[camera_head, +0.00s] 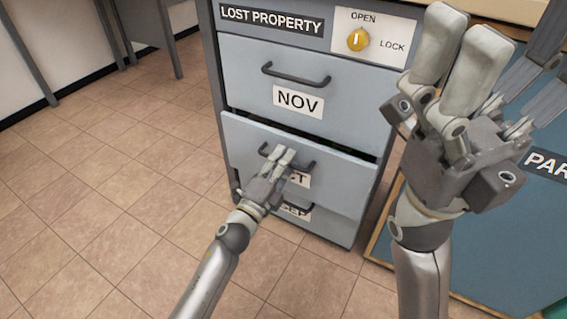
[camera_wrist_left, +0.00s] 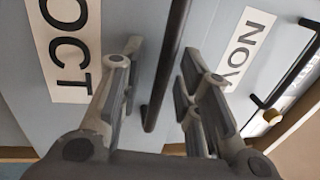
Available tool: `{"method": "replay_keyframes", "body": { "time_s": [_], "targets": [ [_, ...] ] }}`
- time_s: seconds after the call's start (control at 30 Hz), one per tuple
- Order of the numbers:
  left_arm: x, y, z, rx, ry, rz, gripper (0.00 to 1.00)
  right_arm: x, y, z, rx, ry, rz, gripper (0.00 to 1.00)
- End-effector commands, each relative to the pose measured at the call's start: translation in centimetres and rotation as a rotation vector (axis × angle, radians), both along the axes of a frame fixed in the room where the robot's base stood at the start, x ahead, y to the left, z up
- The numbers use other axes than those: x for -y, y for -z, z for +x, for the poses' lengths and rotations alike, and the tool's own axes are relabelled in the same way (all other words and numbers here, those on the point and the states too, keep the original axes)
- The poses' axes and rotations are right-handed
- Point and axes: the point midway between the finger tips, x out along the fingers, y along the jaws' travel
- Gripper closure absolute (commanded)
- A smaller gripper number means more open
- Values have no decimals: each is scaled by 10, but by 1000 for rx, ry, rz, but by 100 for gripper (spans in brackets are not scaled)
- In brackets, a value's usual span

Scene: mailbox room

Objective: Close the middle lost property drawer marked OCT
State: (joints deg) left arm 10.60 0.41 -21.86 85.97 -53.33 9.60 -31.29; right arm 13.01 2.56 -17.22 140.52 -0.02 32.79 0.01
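The middle lost property drawer (camera_head: 340,188) marked OCT stands slightly out from the grey cabinet, with a dark gap along its top edge. Its dark bar handle (camera_head: 305,164) is partly covered by my left gripper (camera_head: 284,158), as is its label. In the left wrist view the OCT label (camera_wrist_left: 68,50) shows, and the handle (camera_wrist_left: 166,70) runs between the spread fingers of my left gripper (camera_wrist_left: 155,85). Those fingers are open, on both sides of the bar; contact cannot be told. My right gripper (camera_head: 497,40) is raised in the right foreground, empty, fingers apart and pointing up.
The NOV drawer (camera_head: 245,75) above looks shut. A yellow knob (camera_head: 358,40) sits on the OPEN/LOCK plate. A blue board (camera_head: 480,245) stands at right. The tiled floor (camera_head: 110,190) at left is clear.

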Motion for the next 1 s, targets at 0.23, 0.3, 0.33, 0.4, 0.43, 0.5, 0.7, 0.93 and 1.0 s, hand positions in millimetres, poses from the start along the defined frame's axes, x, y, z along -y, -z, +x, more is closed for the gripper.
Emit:
{"method": "replay_keyframes", "body": {
  "time_s": [0.23, 0.3, 0.33, 0.4, 0.43, 0.5, 0.7, 0.93, 1.0],
  "targets": [
    [0, 0, 0, 0, 0, 0, 70, 0, -1, 0, 1, 0, -1, 18],
    [0, 0, 0, 0, 0, 0, 79, 0, -1, -1, 2, 0, 0, 18],
    [0, 0, 0, 0, 0, 0, 83, 0, -1, -1, 2, 0, 0, 18],
    [0, 0, 0, 0, 0, -1, 92, 0, -1, -1, 2, 0, 0, 18],
    [0, 0, 0, 0, 0, -1, 96, 0, -1, -1, 2, 0, 0, 18],
    [0, 0, 0, 0, 0, -1, 100, 0, -1, -1, 2, 0, 1, 18],
    [0, 0, 0, 0, 0, -1, 100, 0, -1, -1, 2, 0, 1, 18],
    [8, 2, 13, 0, 0, -2, 100, 0, 6, 0, -5, 1, -1, 18],
    [13, 2, 22, 0, -1, -2, 100, -1, 7, 0, -4, 2, -4, 18]
  ]
}}
